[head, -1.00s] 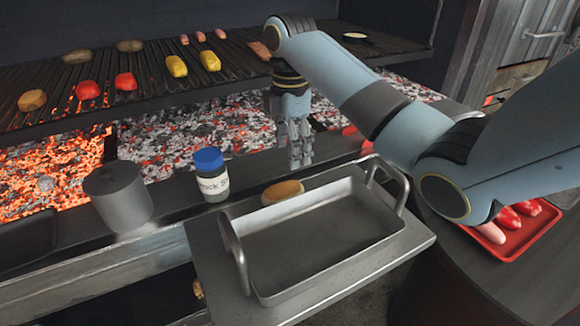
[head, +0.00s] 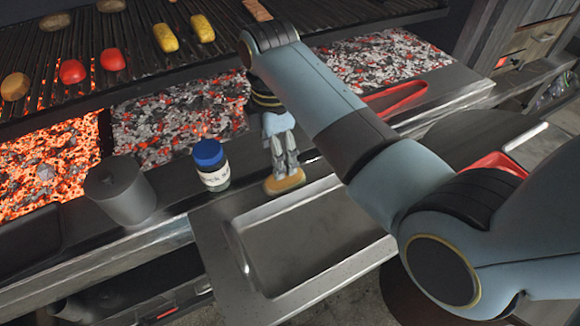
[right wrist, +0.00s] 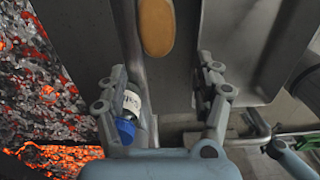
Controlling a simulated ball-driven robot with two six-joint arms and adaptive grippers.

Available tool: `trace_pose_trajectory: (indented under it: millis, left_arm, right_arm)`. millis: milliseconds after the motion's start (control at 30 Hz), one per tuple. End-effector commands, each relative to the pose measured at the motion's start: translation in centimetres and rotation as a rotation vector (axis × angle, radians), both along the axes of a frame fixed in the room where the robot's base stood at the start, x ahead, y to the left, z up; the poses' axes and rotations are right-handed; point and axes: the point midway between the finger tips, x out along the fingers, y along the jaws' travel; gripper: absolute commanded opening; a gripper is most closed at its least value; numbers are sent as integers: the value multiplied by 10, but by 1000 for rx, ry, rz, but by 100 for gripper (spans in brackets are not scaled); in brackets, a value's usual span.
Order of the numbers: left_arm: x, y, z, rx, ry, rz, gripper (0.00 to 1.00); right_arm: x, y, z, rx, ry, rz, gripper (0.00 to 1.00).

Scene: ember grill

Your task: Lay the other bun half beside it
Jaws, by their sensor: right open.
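A golden-brown bun half (head: 285,182) lies on the metal ledge at the far edge of the steel tray (head: 300,262). My right gripper (head: 287,166) is open and points down right above it. In the right wrist view the bun half (right wrist: 157,26) shows ahead, between the lines of the two open fingers (right wrist: 172,82); contact cannot be told. The second bun half cannot be told with certainty; several brown rounded pieces (head: 14,86) lie on the grill. My left gripper is not in view.
A blue-capped jar (head: 208,153) and a grey metal cup (head: 118,190) stand left of the gripper. Glowing coals (head: 165,118) lie behind, under the grill grate (head: 90,50) with red and yellow vegetables. Red tongs (head: 396,98) lie at back right. The tray looks empty.

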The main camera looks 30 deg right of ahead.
Motion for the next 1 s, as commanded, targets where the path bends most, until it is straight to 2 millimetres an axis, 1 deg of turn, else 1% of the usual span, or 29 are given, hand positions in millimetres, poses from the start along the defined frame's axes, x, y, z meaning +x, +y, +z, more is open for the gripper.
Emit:
trace_pose_trajectory:
  millis: [33,100,200,267,367,400,500,567,600,700,933,967,1000]
  left_arm:
    - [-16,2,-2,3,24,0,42]
    - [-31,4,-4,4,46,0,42]
    - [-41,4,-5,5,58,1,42]
    - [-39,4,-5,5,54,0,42]
    - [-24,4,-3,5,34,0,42]
    - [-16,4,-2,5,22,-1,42]
    - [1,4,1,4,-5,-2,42]
    - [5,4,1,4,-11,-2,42]
    - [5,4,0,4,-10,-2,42]
    - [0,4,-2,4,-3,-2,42]
    - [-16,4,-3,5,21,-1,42]
    - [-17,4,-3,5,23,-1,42]
    - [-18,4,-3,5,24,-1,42]
  right_arm:
    - [-1,-1,-11,-2,5,0,68]
    - [-1,-1,-24,-2,4,-1,68]
    - [0,-2,-37,-2,3,-1,68]
    - [0,-2,-41,-2,0,-1,68]
    - [1,-2,-48,-2,1,-1,68]
    - [1,-3,-53,-2,2,-1,68]
    - [2,-4,-69,-1,3,-1,68]
    - [3,-5,-78,-1,3,-1,68]
    - [3,-4,-84,-1,2,-1,68]
    - [4,-5,-93,0,0,-1,68]
    - [3,-5,-96,0,0,-1,68]
    - [3,-5,-95,-1,0,-1,66]
    - [3,-5,-95,-1,0,-1,61]
